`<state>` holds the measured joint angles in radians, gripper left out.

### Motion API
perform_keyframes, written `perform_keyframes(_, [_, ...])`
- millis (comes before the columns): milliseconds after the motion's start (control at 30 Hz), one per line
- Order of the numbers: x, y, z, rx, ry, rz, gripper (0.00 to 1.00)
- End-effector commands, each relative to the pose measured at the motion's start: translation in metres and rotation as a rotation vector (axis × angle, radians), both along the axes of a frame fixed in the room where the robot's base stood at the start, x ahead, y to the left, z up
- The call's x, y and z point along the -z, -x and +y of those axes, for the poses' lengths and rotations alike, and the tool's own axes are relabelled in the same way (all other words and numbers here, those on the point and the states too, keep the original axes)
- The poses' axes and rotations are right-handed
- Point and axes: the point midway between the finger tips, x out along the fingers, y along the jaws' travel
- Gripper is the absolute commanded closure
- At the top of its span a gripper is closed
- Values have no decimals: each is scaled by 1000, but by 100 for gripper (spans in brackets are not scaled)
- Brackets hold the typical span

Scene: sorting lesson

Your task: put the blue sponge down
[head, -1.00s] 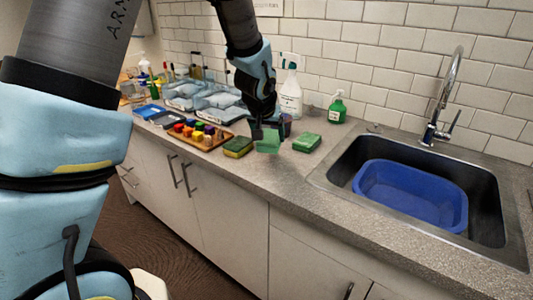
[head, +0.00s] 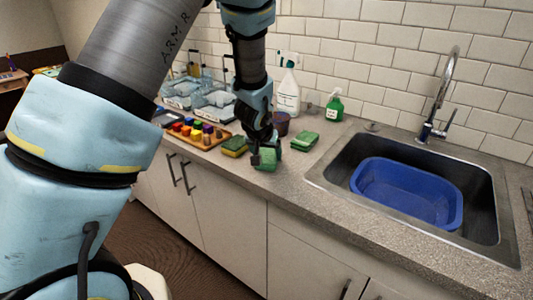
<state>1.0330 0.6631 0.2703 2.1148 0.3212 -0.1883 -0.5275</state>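I see no blue sponge; the sponges in view look green. My gripper (head: 267,151) is over the counter, close above its surface. It is shut on a green sponge (head: 265,161), which sits between the fingers near the counter's front edge. I cannot tell whether this sponge touches the counter. A green and yellow sponge (head: 234,147) lies just left of it. Another green sponge (head: 304,141) lies to the right.
A wooden tray (head: 208,146) of coloured blocks lies at the left. A dark cup (head: 282,122), a white spray bottle (head: 288,92) and a green bottle (head: 334,107) stand behind. The sink (head: 490,205) holds a blue basin (head: 407,192).

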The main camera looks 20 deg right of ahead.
Motion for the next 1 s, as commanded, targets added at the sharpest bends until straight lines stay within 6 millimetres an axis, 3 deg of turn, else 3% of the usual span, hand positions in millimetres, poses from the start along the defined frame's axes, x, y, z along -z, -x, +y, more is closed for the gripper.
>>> perform_keyframes(167, [0,0,0,0,0,0,0])
perform_keyframes(567, [-8,2,2,0,1,-1,0])
perform_keyframes(1000, [-68,32,25,0,4,-2,0])
